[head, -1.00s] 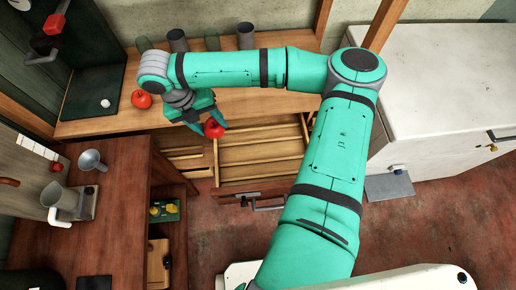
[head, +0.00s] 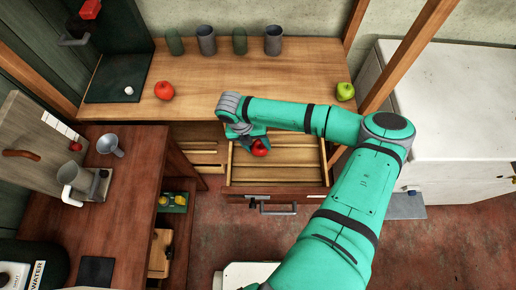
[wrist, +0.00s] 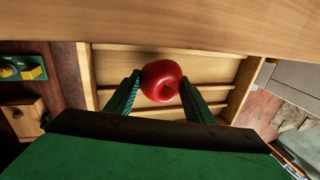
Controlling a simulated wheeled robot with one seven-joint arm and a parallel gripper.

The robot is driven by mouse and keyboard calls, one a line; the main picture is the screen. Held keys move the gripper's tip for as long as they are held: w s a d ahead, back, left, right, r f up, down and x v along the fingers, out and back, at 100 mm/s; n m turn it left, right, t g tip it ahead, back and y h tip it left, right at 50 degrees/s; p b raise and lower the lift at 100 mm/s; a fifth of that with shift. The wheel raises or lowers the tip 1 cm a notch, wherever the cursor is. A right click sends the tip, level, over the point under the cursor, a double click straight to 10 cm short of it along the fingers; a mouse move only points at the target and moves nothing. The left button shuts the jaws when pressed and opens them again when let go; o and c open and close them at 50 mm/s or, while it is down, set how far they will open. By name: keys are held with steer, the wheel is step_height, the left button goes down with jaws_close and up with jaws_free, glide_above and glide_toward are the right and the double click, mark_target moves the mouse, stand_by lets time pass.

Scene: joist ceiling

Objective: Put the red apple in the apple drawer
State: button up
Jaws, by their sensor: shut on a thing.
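My gripper (head: 258,142) is shut on a red apple (head: 260,149). In the wrist view the apple (wrist: 161,80) sits between the two green fingertips (wrist: 160,88). The wooden drawer (head: 275,190) is pulled open below the counter, with thin dividers across its floor. The apple is over the back left part of the drawer; its exact height above the floor is unclear. The drawer (wrist: 245,90) also shows behind the apple in the wrist view. A second red apple (head: 164,91) stands on the counter at left.
A green apple (head: 345,91) stands at the counter's right end. Several cups (head: 206,40) line the back. The counter edge (head: 200,115) runs just behind the drawer. A wooden cabinet (head: 130,190) is at left, a white chest (head: 450,110) at right.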

mark_target(257, 151)
steer(key=f, duration=0.3)
steer(key=shift+s+a, duration=0.15)
steer(key=shift+s, duration=0.05)
steer(key=shift+d, duration=0.3)
steer(key=shift+f, duration=0.1)
steer(key=shift+s+a, duration=0.1)
steer(key=o, duration=1.2)
steer(key=shift+a+f, duration=0.1)
steer(key=shift+o, duration=0.2)
